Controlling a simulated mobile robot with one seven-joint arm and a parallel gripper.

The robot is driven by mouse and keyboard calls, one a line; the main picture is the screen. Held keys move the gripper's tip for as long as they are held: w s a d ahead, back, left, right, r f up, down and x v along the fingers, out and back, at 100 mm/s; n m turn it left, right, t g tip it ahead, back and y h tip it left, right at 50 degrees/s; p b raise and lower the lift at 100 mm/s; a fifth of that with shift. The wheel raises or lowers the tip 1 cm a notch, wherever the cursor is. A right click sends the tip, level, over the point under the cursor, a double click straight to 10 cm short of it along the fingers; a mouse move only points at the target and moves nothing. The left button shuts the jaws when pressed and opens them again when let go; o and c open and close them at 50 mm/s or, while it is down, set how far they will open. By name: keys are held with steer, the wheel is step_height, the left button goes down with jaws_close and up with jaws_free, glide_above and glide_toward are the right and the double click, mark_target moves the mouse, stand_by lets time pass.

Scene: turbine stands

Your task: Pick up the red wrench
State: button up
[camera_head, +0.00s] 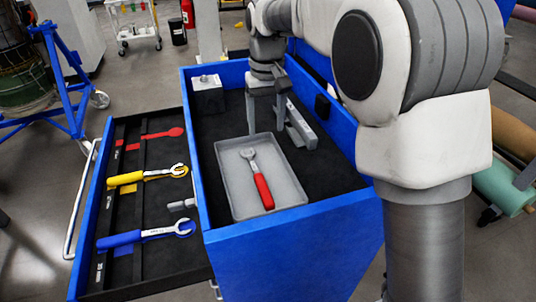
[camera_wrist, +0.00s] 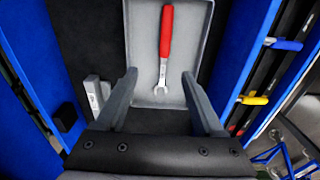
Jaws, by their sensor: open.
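The red wrench (camera_head: 263,188) has a red handle and a silver head and lies in a shallow grey tray (camera_head: 285,185) on top of the blue cabinet. In the wrist view the red wrench (camera_wrist: 166,32) lies lengthwise, its silver head toward my gripper and between the fingers in the picture. The grey tray (camera_wrist: 198,20) is around it. My gripper (camera_head: 265,126) is open and empty, pointing down near the far edge of the tray. In the wrist view my gripper (camera_wrist: 160,74) has its fingers spread apart, with nothing between them touching. Their height above the tray is unclear.
A grey block (camera_head: 207,96) stands at the cabinet's back left; a grey metal part (camera_head: 301,128) is right of my gripper. Blue raised walls (camera_head: 200,185) border the black top. An open drawer (camera_head: 105,282) holds a yellow wrench (camera_head: 145,175), a blue wrench (camera_head: 145,236) and a red wrench-shaped marking (camera_head: 163,135).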

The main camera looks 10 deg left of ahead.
steer(key=a+f, duration=0.2)
steer(key=b, duration=0.1)
glide_above(260, 178)
steer(key=f, duration=1)
steer(key=shift+s+d+f, duration=0.15)
steer(key=shift+s+f, duration=0.05)
steer(key=shift+f, duration=0.05)
steer(key=shift+w+a+f, duration=0.1)
steer(key=shift+f, duration=1.5)
steer(key=shift+w+a+f, duration=0.1)
steer(key=shift+f, duration=1.45)
jaws_close()
